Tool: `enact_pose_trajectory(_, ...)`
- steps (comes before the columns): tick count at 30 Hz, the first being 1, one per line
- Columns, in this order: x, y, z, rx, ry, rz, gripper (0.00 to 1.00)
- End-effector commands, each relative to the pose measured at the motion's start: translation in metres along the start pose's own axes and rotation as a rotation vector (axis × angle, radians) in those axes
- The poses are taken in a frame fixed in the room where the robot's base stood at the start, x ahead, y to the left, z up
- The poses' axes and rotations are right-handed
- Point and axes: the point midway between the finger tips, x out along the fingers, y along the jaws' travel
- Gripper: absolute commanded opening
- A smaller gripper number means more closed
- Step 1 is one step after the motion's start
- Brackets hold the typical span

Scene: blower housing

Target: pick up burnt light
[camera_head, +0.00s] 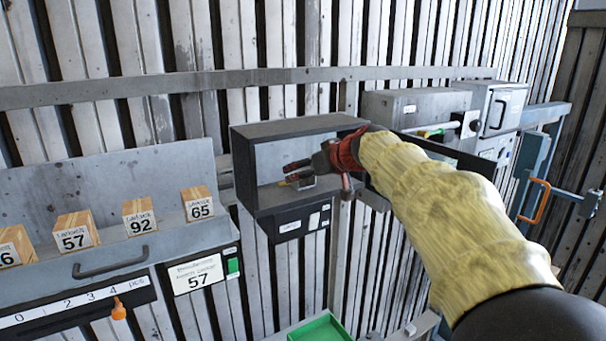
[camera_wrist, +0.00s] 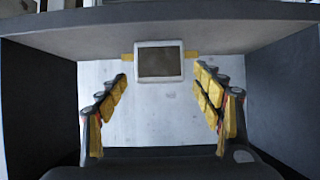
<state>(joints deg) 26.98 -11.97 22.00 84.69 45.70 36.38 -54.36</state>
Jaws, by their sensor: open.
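A small square unit with a white frame and a dark face (camera_wrist: 160,64), likely the burnt light, sits at the back of an open grey box (camera_head: 262,131). Yellow tabs show at both its sides. My gripper (camera_head: 291,174) reaches into the box from the right. In the wrist view my gripper (camera_wrist: 160,98) is open, with one yellow-padded finger on each side. The unit lies beyond and between the fingertips, with a gap to each, and nothing is held. I cannot make out the unit clearly in the head view.
The box's side walls (camera_wrist: 38,100) and top edge close in around my gripper. Left is a grey shelf (camera_head: 160,238) with several numbered wooden blocks. A green tray (camera_head: 322,328) is below, and grey cabinets (camera_head: 415,104) stand to the right.

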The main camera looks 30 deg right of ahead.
Motion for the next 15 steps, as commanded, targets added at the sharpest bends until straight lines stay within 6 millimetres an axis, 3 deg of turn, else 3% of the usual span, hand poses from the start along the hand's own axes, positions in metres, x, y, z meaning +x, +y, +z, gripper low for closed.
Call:
enact_pose_trajectory(4,0.018,-0.001,-0.001,0.000,-0.002,-0.002,0.67)
enact_pose_trajectory(11,0.021,0.000,0.000,0.000,0.000,0.000,0.67)
enact_pose_trajectory(15,0.021,-0.001,0.000,0.000,0.000,0.000,0.59)
